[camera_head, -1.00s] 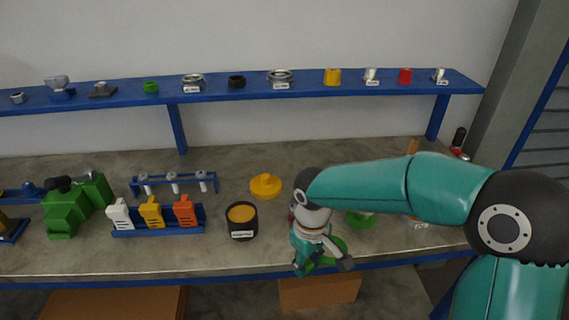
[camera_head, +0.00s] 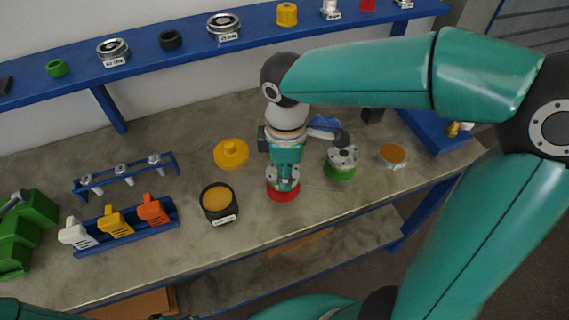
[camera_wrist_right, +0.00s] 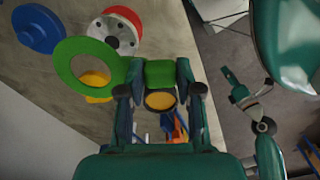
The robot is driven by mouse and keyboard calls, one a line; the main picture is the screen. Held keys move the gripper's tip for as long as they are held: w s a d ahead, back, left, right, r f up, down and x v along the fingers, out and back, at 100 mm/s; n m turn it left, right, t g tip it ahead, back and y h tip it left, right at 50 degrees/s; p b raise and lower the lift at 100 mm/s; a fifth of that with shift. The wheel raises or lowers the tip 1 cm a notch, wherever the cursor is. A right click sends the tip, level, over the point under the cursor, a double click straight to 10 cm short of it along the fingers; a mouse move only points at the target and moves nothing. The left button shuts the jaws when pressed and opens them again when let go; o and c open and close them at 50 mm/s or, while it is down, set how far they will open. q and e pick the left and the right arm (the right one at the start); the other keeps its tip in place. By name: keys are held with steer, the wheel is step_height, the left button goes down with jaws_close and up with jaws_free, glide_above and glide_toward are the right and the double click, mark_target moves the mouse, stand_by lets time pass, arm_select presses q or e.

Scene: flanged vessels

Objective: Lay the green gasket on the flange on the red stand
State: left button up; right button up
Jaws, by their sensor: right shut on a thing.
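The green gasket (camera_wrist_right: 72,67) is a flat ring with a tab. My right gripper (camera_wrist_right: 160,80) is shut on the tab, and the ring sticks out to the left in the wrist view. In the head view my right gripper (camera_head: 286,172) points down over the grey flange (camera_head: 272,178) on the red stand (camera_head: 283,195) and partly hides it. I cannot make out the ring clearly there. In the wrist view this bolted flange (camera_wrist_right: 108,29) lies beyond the ring, which looks apart from it. My left gripper cannot be made out.
Another flange (camera_head: 343,156) sits on a green stand (camera_head: 341,173) close on the right. A yellow lid (camera_head: 231,154) and a black pot with orange contents (camera_head: 218,201) stand to the left. A blue shelf (camera_head: 190,40) runs along the back.

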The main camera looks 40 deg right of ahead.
steer(key=shift+w+a, duration=0.2)
steer(key=shift+f, duration=0.25)
steer(key=shift+d+f+b, duration=0.1)
steer(key=shift+f+b, duration=1.8)
steer(key=shift+f, duration=0.15)
steer(key=shift+f, duration=0.15)
steer(key=shift+f+b, duration=1.75)
steer(key=shift+f, duration=0.3)
steer(key=o, duration=1)
steer(key=shift+r, duration=0.1)
steer(key=shift+o, duration=0.2)
